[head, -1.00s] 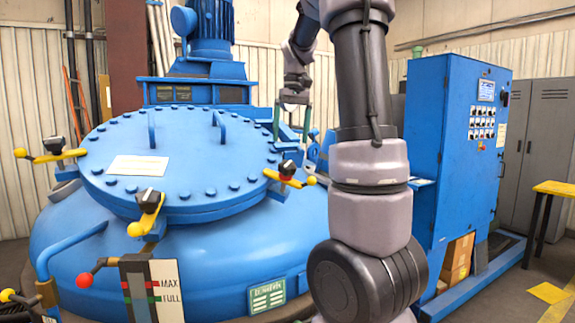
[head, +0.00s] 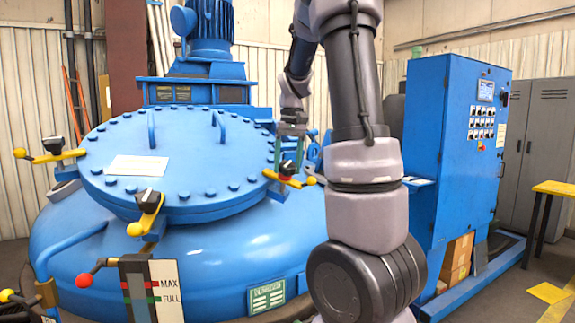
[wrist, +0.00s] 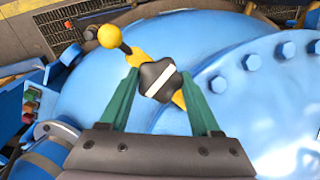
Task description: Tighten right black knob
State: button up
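The right black knob (head: 288,168) sits on a yellow clamp at the right edge of the blue lid (head: 190,150). In the wrist view the black knob (wrist: 158,80), with a white stripe across its top, lies between and slightly beyond the fingertips. My gripper (wrist: 163,75) is open, its two green fingers spread on either side of the knob, with no clear contact. In the head view my gripper (head: 288,155) points down at the knob from above. The yellow clamp arm (wrist: 136,58) ends in a yellow ball.
Two more clamps with black knobs sit at the lid's left (head: 54,145) and front (head: 150,202). Large lid bolts (wrist: 252,62) stand beside the right finger. A blue control cabinet (head: 450,150) stands to the right of my arm.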

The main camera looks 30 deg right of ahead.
jog(key=c, duration=0.7)
jog(key=m+y, duration=0.1)
jog(key=m, duration=0.2)
jog(key=shift+d+t, duration=0.1)
jog(key=shift+t, duration=0.2)
jog(key=m+y, duration=0.1)
jog(key=m, duration=0.1)
jog(key=m+t, duration=0.1)
jog(key=m, duration=0.2)
jog(key=shift+s+m+y, duration=0.15)
jog(key=shift+m+y, duration=0.15)
jog(key=shift+y, duration=0.1)
jog(key=m+t, duration=0.1)
jog(key=m, duration=0.1)
jog(key=m+t, duration=0.1)
jog(key=m, duration=0.1)
jog(key=shift+d+y, duration=0.1)
jog(key=shift+y, duration=0.2)
jog(key=shift+s+f+m+t, duration=0.1)
jog(key=shift+m+t, duration=0.7)
jog(key=shift+m, duration=1.5)
